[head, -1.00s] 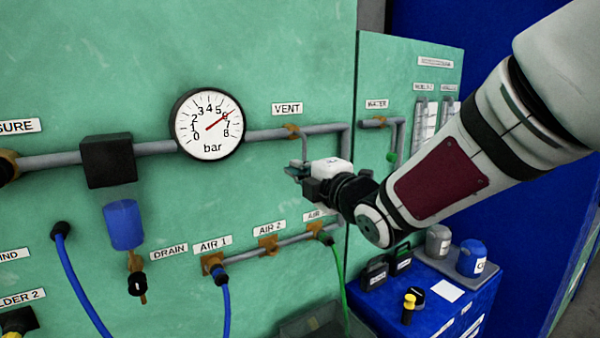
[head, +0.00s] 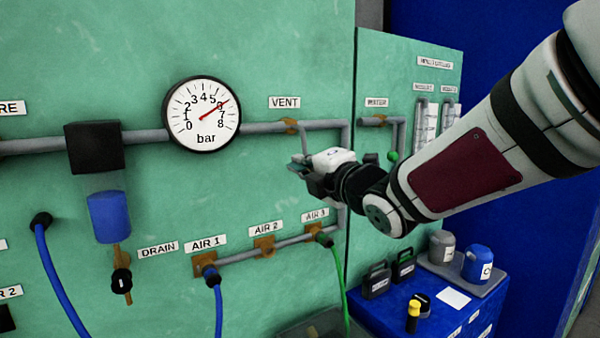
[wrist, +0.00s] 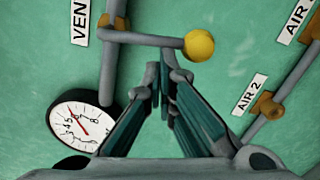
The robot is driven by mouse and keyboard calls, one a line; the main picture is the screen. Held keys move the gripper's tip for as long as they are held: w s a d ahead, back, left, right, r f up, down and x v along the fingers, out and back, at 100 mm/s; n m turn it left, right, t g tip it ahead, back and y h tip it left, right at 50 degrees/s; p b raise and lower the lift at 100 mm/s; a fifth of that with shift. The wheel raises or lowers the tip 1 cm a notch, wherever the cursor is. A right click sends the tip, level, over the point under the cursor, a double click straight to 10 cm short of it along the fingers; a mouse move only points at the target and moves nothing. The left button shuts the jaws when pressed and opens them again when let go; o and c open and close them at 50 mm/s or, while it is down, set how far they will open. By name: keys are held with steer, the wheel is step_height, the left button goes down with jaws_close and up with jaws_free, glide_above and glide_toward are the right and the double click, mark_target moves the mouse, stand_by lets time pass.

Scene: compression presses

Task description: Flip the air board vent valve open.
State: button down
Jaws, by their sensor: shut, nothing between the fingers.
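The vent valve (head: 290,126) sits on the grey pipe beside the VENT label (head: 285,102). Its thin grey lever hangs down from the pipe towards my gripper (head: 297,164), which hides the lower end. In the wrist view the vent valve (wrist: 108,27) is at the upper left, and its lever (wrist: 150,40) runs across to a yellow ball knob (wrist: 199,45). My gripper (wrist: 163,72) is shut and empty, its tips just under the lever near the knob. I cannot tell whether they touch it.
The bar gauge (head: 203,117) is left of the vent valve and reads between 6 and 7. Below run the AIR outlets (head: 265,245) with blue and green hoses. A blue cabinet (head: 440,308) with bottles stands at the lower right.

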steer(key=w+d+r+n+b, duration=0.1)
steer(key=w+d+n+b, duration=0.1)
steer(key=n+b, duration=0.6)
steer(key=w+d+r+n+y+b, duration=0.1)
steer(key=d+n+b, duration=0.3)
steer(key=n+b, duration=0.4)
steer(key=shift+w+d+r+b, duration=0.15)
steer(key=shift+w+r+b, duration=0.4)
steer(key=shift+w+b, duration=0.2)
